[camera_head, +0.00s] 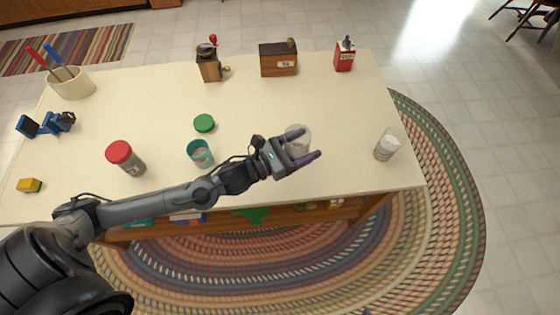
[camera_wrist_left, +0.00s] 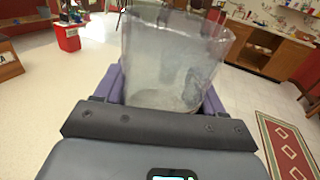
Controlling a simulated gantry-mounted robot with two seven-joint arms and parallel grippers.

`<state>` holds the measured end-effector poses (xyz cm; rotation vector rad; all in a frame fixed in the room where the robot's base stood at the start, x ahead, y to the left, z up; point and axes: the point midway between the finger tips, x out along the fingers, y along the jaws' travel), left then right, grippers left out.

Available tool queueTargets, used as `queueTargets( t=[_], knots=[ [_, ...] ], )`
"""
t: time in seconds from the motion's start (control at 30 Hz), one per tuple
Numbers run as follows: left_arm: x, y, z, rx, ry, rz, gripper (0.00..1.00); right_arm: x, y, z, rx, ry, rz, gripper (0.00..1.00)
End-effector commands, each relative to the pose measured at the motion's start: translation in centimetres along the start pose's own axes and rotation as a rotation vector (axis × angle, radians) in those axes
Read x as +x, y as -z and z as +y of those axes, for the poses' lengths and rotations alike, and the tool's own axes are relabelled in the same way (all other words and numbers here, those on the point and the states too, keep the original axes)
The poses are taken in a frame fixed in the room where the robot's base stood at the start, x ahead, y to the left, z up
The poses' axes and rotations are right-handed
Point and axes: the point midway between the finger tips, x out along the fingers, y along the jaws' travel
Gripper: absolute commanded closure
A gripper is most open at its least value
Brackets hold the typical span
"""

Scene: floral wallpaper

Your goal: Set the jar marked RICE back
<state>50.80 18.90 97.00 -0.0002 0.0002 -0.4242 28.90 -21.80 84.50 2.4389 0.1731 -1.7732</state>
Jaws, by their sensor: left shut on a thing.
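My left gripper (camera_head: 302,147) reaches over the right half of the table, its purple fingers shut on a clear, see-through container (camera_head: 298,141). In the left wrist view the container (camera_wrist_left: 172,60) stands between the fingers, open-topped and looking empty. I see no RICE marking on it. A clear jar with pale contents (camera_head: 388,145) stands near the table's right edge, to the right of the gripper. A red-lidded jar (camera_head: 126,158) stands at the left. I cannot read a marking on either jar. My right gripper does not show.
A teal cup (camera_head: 200,154) and a green lid (camera_head: 204,123) are left of the gripper. A coffee grinder (camera_head: 209,67), a wooden box (camera_head: 278,60) and a red tin (camera_head: 344,56) line the back. The cream table (camera_head: 345,110) is bare between the gripper and the tin.

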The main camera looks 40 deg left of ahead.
Motion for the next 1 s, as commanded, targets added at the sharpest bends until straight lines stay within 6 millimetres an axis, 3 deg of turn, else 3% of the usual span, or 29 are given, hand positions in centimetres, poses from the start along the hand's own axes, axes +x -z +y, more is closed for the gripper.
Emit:
queueTargets(
  t=[0.03,0.1,0.47,1.0],
  knots=[
    [0.0,1.8,0.2,0.001,-0.002,-0.001,0.71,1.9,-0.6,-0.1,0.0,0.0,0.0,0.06],
    [0.0,2.6,0.4,0.001,-0.004,-0.001,0.71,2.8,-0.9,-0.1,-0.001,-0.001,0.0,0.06],
    [-0.1,5.2,1.6,0.003,-0.005,0.0,0.71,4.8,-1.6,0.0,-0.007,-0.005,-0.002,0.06],
    [-1.5,10.9,10.9,0.002,-0.004,0.0,0.71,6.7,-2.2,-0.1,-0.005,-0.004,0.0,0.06]
  ],
)
